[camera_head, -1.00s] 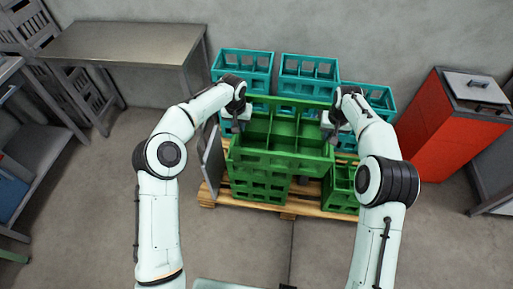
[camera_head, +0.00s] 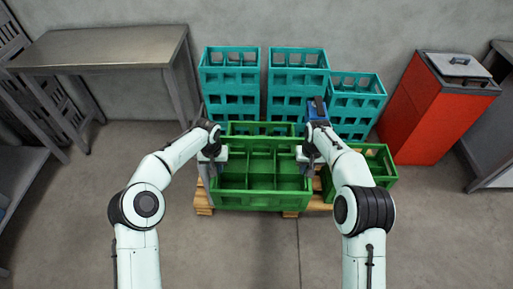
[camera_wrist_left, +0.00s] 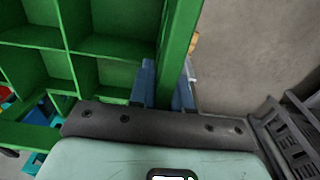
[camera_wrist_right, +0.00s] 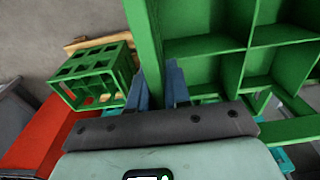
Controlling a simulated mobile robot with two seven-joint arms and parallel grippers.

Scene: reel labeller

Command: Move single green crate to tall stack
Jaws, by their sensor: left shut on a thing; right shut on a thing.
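A green crate (camera_head: 262,199) with several open compartments is held between my two arms, in the middle of the head view. My left gripper (camera_head: 216,160) is shut on its left wall; the left wrist view shows the blue fingers (camera_wrist_left: 165,85) around the green edge. My right gripper (camera_head: 305,156) is shut on its right wall, with its fingers (camera_wrist_right: 160,88) around that edge. Another green crate edge (camera_head: 262,128) shows just behind the held crate, mostly hidden by it. A further green crate (camera_head: 380,165) stands at the right; it also shows in the right wrist view (camera_wrist_right: 95,75).
Teal crate stacks (camera_head: 230,78) stand along the wall behind, the right one (camera_head: 355,95) lower. A wooden pallet (camera_head: 203,200) shows under the crates. A red cabinet (camera_head: 435,110) stands right, a metal table (camera_head: 105,47) back left. The floor in front is clear.

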